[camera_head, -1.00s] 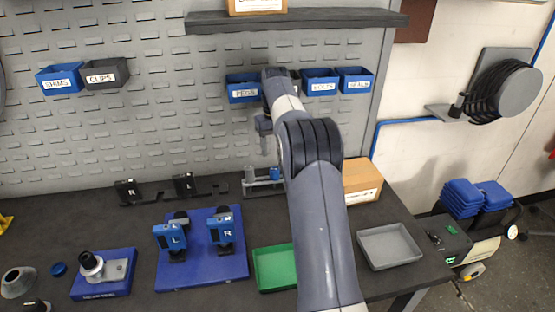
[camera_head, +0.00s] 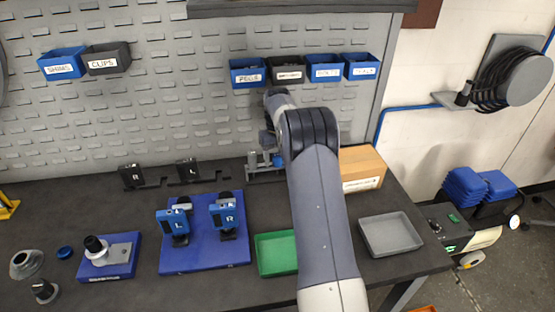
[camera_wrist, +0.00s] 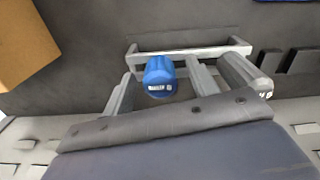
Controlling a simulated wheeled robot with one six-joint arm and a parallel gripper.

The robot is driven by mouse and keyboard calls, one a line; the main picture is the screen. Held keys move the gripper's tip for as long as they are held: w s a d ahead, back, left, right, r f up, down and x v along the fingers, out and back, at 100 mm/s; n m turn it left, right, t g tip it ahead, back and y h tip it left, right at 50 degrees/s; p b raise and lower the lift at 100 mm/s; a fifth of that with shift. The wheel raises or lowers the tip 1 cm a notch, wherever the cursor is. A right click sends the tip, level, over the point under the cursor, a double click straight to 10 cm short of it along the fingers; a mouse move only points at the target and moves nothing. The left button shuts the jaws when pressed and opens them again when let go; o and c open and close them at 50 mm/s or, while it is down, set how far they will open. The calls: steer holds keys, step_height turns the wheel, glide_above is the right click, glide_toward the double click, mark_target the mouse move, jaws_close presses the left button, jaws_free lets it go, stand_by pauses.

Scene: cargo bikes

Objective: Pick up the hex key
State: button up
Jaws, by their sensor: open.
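A small grey tool rack (camera_head: 264,176) stands at the back of the bench by the pegboard, partly hidden by my arm. It also shows in the wrist view (camera_wrist: 190,50). A short blue cylinder (camera_wrist: 159,76) with a white label stands at the rack; its blue top shows in the head view (camera_head: 277,160). A grey labelled cylinder (camera_wrist: 245,75) is to its right in the wrist view. I cannot tell for sure which piece is the hex key. My gripper (camera_wrist: 163,84) is open, with the blue cylinder seemingly between its fingers. Contact is not clear.
A cardboard box (camera_head: 361,169) stands right of the rack. A green tray (camera_head: 276,253), a grey tray (camera_head: 390,236) and a blue board (camera_head: 205,255) with fixtures lie in front. Bins, including a blue one (camera_head: 247,73), hang on the pegboard above.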

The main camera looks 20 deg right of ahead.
steer(key=shift+f, duration=0.15)
steer(key=shift+c, duration=0.2)
steer(key=c, duration=1)
steer(key=shift+c, duration=0.2)
